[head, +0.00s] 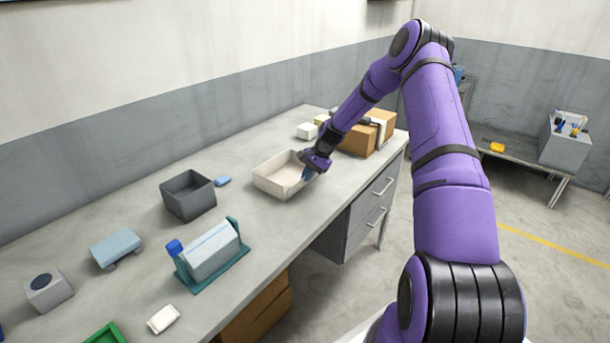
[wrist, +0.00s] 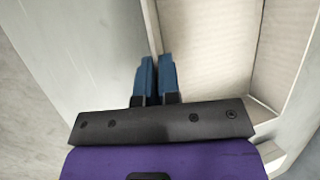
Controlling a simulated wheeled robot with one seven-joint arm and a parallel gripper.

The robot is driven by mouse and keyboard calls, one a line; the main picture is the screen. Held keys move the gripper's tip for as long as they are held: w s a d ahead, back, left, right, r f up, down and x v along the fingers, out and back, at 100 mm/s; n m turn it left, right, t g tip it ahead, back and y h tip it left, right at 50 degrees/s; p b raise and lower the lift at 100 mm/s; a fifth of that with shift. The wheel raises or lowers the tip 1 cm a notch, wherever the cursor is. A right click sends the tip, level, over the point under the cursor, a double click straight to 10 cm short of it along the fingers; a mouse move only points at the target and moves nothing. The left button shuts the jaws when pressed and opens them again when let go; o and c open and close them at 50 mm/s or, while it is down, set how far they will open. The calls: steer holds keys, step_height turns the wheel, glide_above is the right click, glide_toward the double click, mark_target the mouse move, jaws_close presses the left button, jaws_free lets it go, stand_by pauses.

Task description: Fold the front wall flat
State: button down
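A cream open box (head: 272,184) stands on the grey workbench, its walls upright. Its front wall (head: 296,190) faces the bench's near edge. My gripper (head: 308,174) is at the right end of this wall. In the wrist view the blue fingers of my gripper (wrist: 157,62) are close together, and the rim of the front wall (wrist: 152,28) runs into the narrow gap between them. They look shut on it, one finger on each side. The box floor (wrist: 210,45) shows to the right. The wall below the fingertips is hidden.
Left of the box are a dark grey bin (head: 188,198) and a small blue block (head: 222,181). A teal stand with a grey block (head: 212,252) is nearer. Brown cartons (head: 358,138) stand behind my gripper. The bench between box and near edge is clear.

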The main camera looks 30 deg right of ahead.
mark_target(316, 194)
steer(key=s+t+y, duration=0.1)
steer(key=t, duration=0.1)
steer(key=s+d+f+n+t+y, duration=0.1)
steer(key=t, duration=0.1)
steer(key=shift+s+f, duration=0.15)
steer(key=shift+f, duration=0.05)
steer(key=shift+s+d+f+n+t+y, duration=0.1)
steer(key=shift+s+f+n+t+y, duration=0.25)
steer(key=shift+t, duration=0.5)
steer(key=shift+s+f+n+t+y, duration=0.2)
steer(key=shift+f+t+y, duration=0.2)
steer(key=shift+t, duration=0.45)
steer(key=c, duration=1.3)
jaws_free()
steer(key=shift+d, duration=0.1)
steer(key=v, duration=1)
steer(key=shift+s+d, duration=0.25)
steer(key=shift+s, duration=0.05)
